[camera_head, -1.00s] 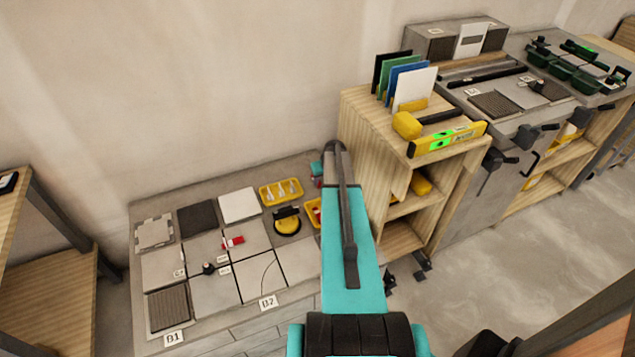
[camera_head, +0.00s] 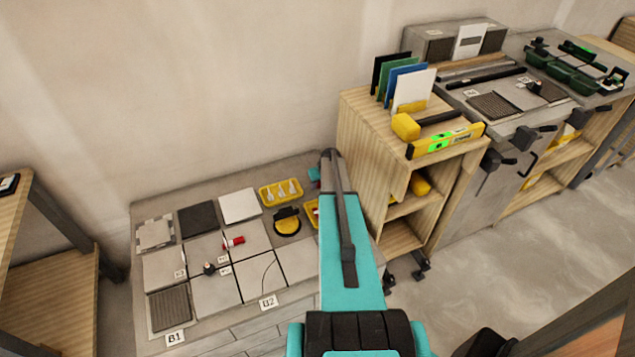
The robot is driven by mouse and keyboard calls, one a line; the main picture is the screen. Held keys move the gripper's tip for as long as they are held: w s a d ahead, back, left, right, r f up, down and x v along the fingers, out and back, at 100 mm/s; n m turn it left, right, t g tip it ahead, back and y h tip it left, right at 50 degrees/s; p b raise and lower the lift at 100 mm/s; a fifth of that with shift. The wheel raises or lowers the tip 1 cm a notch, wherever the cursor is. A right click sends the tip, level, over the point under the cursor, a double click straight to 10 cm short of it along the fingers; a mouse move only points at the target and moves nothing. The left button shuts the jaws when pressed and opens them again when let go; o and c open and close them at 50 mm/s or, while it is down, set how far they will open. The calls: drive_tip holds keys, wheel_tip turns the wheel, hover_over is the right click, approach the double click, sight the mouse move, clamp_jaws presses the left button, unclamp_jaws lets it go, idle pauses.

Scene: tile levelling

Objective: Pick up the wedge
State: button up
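A small red piece (camera_head: 233,242), which looks like a wedge, lies on the grey tiles of the low work surface. A yellow tray (camera_head: 309,207) at the right end of that surface seems to hold something red, but my arm covers most of it. Another yellow tray (camera_head: 281,191) holds several white clips. My turquoise arm reaches over the right end of the surface. My gripper is not clearly visible; the arm's own links hide its end, so its state and any contact are hidden.
A wooden shelf unit (camera_head: 364,150) stands right of the arm, bearing coloured cards, a yellow mallet (camera_head: 405,126) and a level (camera_head: 446,140). A round yellow-and-black tool (camera_head: 287,222) lies near the trays. A grey bench (camera_head: 520,110) is farther right. Open air lies above the tiles.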

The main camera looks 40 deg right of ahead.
drive_tip(key=shift+c, duration=0.4)
clamp_jaws()
idle(0.4)
drive_tip(key=shift+r, duration=0.75)
wheel_tip(320, 180, up, 2)
drive_tip(key=shift+b, duration=0.55)
drive_tip(key=s+a+b, duration=0.1)
drive_tip(key=s+a, duration=0.1)
drive_tip(key=s, duration=0.3)
drive_tip(key=s+a+r, duration=0.1)
drive_tip(key=s+a, duration=0.1)
drive_tip(key=s, duration=0.2)
drive_tip(key=s+a+b, duration=0.1)
drive_tip(key=s+a, duration=0.1)
drive_tip(key=s, duration=0.3)
drive_tip(key=shift+s+a+r+b, duration=0.25)
drive_tip(key=shift+s+b, duration=0.05)
drive_tip(key=shift+b, duration=0.05)
